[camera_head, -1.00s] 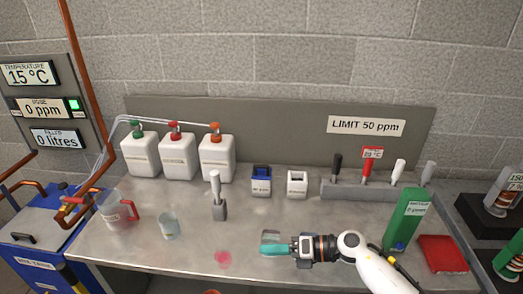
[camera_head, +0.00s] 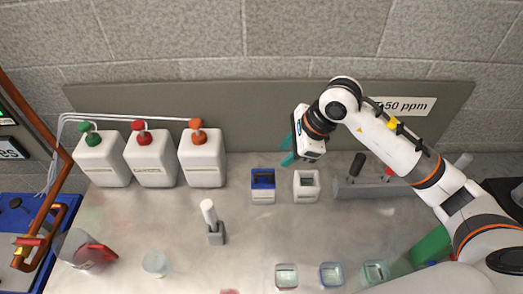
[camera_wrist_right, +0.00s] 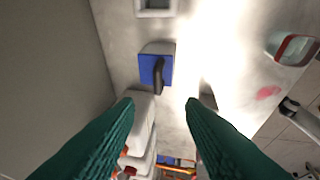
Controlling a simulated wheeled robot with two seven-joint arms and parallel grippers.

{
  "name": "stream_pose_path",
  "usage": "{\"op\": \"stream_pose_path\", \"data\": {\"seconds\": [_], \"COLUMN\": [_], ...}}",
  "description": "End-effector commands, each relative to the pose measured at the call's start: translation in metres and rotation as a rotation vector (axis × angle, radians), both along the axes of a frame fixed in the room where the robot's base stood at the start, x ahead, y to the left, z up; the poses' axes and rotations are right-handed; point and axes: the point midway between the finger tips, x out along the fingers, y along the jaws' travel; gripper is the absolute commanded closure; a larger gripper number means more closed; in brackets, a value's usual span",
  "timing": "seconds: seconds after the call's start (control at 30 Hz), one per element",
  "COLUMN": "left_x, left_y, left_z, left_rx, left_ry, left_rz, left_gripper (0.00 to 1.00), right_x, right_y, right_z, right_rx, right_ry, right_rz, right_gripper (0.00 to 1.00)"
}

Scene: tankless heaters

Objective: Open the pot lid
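I see no pot or pot lid that I can name for certain. My right gripper (camera_head: 287,150) is raised near the back panel, just above and behind a small white box with a blue top (camera_head: 263,186). In the right wrist view, its two green fingers (camera_wrist_right: 159,104) are spread apart with nothing between them. That view also shows the blue-topped box (camera_wrist_right: 156,64), with a dark handle-like part on it, beyond the fingertips. The left gripper is not in view.
A white open-topped box (camera_head: 306,186) stands beside the blue-topped one. White jugs (camera_head: 202,160) stand at the back left, a grey stand with a white handle (camera_head: 212,222) mid-table. Small glass containers (camera_head: 331,275) line the front edge. A beaker (camera_head: 156,264) is front left.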

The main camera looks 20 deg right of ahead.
Motion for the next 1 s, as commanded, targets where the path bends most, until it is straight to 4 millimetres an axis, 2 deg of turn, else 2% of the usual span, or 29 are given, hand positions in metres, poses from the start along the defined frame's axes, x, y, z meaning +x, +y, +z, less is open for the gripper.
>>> {"op": "stream_pose_path", "data": {"seconds": [0.03,0.17,0.5,0.7,1.0], "left_x": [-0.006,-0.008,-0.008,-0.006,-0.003], "left_y": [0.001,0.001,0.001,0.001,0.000], "left_z": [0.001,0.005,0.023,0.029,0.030], "left_rx": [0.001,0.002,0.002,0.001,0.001], "left_ry": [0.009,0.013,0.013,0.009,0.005], "left_rz": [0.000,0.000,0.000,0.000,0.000], "left_gripper": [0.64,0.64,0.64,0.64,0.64], "right_x": [0.000,0.003,0.021,0.030,0.033], "right_y": [-0.001,0.002,0.024,0.033,0.036], "right_z": [0.001,-0.009,-0.068,-0.095,-0.107], "right_rx": [-0.011,-0.015,-0.012,-0.013,-0.015], "right_ry": [-0.004,-0.004,-0.002,-0.004,-0.008], "right_rz": [0.003,0.002,0.000,0.001,0.003], "right_gripper": [0.64,0.64,0.64,0.64,0.64]}}
